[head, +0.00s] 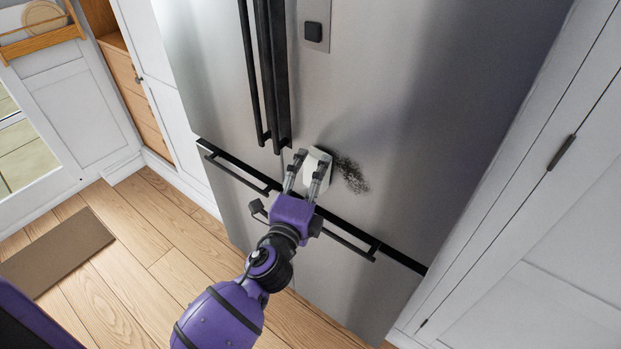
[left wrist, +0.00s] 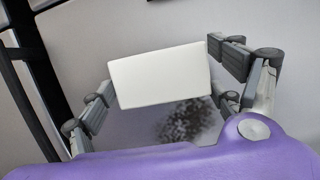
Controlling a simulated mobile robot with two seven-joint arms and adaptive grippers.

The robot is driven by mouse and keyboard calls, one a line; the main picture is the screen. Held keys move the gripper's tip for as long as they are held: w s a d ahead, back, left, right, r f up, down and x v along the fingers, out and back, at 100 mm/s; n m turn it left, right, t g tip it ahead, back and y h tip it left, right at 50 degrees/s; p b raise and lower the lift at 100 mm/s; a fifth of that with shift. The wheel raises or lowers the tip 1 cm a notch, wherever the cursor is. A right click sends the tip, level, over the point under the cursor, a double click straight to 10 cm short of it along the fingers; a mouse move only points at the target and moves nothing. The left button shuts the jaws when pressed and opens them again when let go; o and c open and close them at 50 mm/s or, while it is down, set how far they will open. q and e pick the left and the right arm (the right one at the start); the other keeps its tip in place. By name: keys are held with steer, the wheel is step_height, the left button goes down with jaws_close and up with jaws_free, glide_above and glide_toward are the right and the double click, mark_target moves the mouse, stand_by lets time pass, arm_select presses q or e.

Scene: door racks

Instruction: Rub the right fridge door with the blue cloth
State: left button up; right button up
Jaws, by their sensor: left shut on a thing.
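The right fridge door (head: 420,110) is a silver-grey panel filling the middle of the head view. A dark speckled smudge (head: 351,174) marks its lower left part, and it also shows in the left wrist view (left wrist: 188,122). My left gripper (head: 306,170) is shut on a white block-like pad (head: 315,160), close to the door just left of the smudge. The pad (left wrist: 162,77) sits between the fingers in the left wrist view. I see no blue cloth; the held thing looks white. Whether the pad touches the door is hard to tell. My right gripper is out of view.
Long black vertical handles (head: 267,75) stand left of the pad. A horizontal black drawer handle (head: 345,238) runs below, under my left gripper. White cabinets (head: 540,220) close off the right. A brown mat (head: 58,252) lies on the open wooden floor at left.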

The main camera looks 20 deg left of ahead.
arm_select(q)
steer(key=shift+w+d, duration=0.1)
steer(key=shift+w, duration=0.2)
